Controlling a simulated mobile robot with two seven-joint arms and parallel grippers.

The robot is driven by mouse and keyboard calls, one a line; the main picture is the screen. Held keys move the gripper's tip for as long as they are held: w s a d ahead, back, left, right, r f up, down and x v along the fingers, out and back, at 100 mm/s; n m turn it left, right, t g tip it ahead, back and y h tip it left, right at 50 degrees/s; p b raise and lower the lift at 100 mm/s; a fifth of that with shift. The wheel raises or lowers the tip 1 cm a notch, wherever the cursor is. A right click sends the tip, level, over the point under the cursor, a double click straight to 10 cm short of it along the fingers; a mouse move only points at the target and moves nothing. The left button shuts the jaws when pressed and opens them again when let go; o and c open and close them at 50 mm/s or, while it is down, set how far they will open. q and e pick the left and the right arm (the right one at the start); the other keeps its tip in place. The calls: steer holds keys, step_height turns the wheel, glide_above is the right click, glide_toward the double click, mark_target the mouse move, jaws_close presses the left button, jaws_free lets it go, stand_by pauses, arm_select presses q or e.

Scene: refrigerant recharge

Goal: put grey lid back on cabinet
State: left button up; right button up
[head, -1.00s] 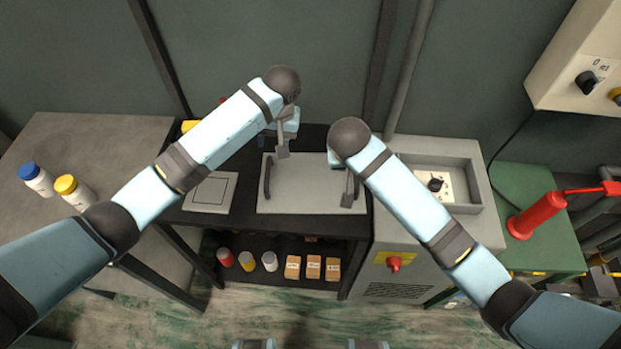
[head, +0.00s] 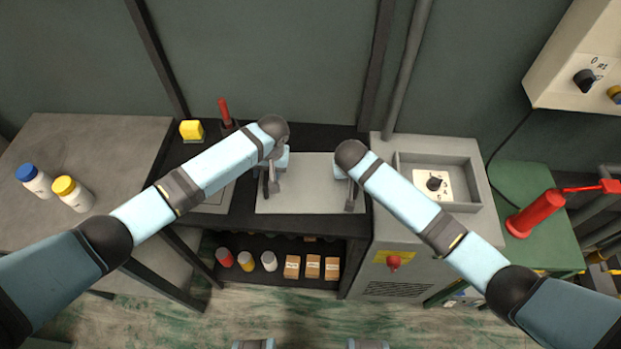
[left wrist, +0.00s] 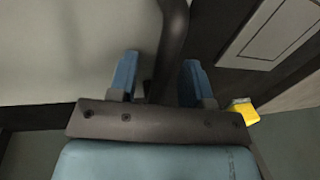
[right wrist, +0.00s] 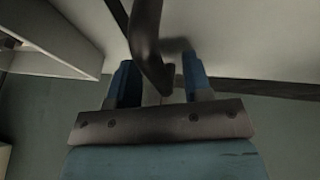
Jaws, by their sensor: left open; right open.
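The grey lid (head: 313,186) lies flat on the black table, with a dark bar handle near each short side. My left gripper (head: 271,182) is open at the lid's left handle; in the left wrist view this handle (left wrist: 172,45) runs between the two blue fingers. My right gripper (head: 351,193) is open at the right handle; in the right wrist view that handle (right wrist: 147,40) reaches between the fingers. My arms partly hide both handles in the head view. The grey cabinet (head: 415,240) stands right of the table, its top recess open, showing a dial plate (head: 431,185).
A yellow block (head: 191,130) and a red-handled tool (head: 225,112) stand at the table's back left. Bottles and small boxes (head: 312,266) fill the shelf below. A red cylinder (head: 537,213) stands on the green table at right. Two capped bottles (head: 73,193) stand at left.

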arm_select(q)
steer(key=shift+f, duration=0.1)
jaws_close()
arm_select(e)
jaws_close()
steer(key=shift+r, duration=0.1)
